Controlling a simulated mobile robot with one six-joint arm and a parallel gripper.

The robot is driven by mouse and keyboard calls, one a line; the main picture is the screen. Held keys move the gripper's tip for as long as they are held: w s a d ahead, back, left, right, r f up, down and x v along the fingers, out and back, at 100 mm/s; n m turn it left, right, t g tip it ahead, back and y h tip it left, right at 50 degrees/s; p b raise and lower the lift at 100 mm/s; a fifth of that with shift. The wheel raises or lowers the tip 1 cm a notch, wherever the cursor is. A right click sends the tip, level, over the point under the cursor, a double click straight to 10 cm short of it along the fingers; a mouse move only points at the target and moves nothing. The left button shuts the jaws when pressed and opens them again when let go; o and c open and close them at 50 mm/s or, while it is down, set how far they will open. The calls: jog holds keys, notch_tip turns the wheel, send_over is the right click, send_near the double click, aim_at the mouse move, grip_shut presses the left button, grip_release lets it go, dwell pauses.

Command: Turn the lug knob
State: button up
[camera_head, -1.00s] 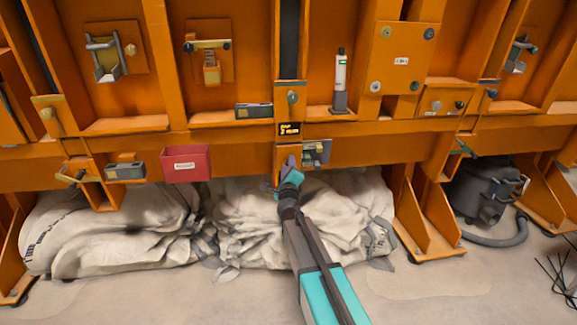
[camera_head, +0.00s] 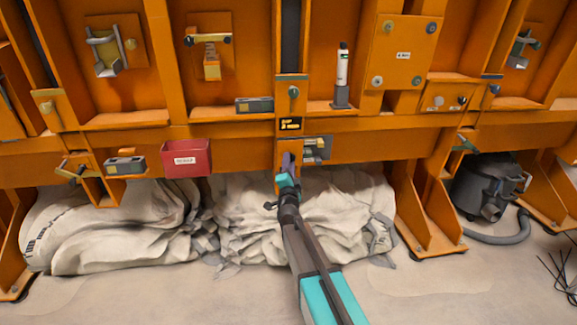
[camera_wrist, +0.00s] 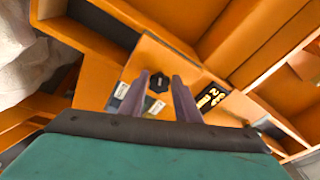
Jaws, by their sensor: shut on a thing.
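The lug knob (camera_wrist: 158,81) is a small dark lobed knob on an orange panel in the wrist view. It shows between the tips of my gripper's two purple fingers (camera_wrist: 159,92), with one finger on each side. My gripper is shut on it. In the head view my gripper (camera_head: 286,159) is at the orange post just below the black-and-yellow label (camera_head: 290,124), and it hides the knob there. The same label shows right of the fingers in the wrist view (camera_wrist: 210,98).
A grey latch block (camera_head: 317,149) sits close right of my gripper. A red bin (camera_head: 186,159) and a grey box (camera_head: 125,166) are to the left. Pale sacks (camera_head: 330,205) lie below the beam. A black vacuum (camera_head: 485,187) stands at the right.

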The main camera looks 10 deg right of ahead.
jog(key=n+b, duration=0.1)
jog(key=n, duration=0.2)
jog(key=n+t+y+b, duration=0.1)
jog(key=n, duration=0.3)
jog(key=n+y+b, duration=0.1)
jog(key=n, duration=0.3)
jog(key=shift+d+f, duration=0.4)
jog(key=o, duration=1)
jog(key=shift+o, duration=0.2)
jog(key=p+v, duration=0.2)
jog(key=v, duration=1.1)
jog(key=shift+s+f, duration=0.25)
jog(key=shift+s, duration=0.05)
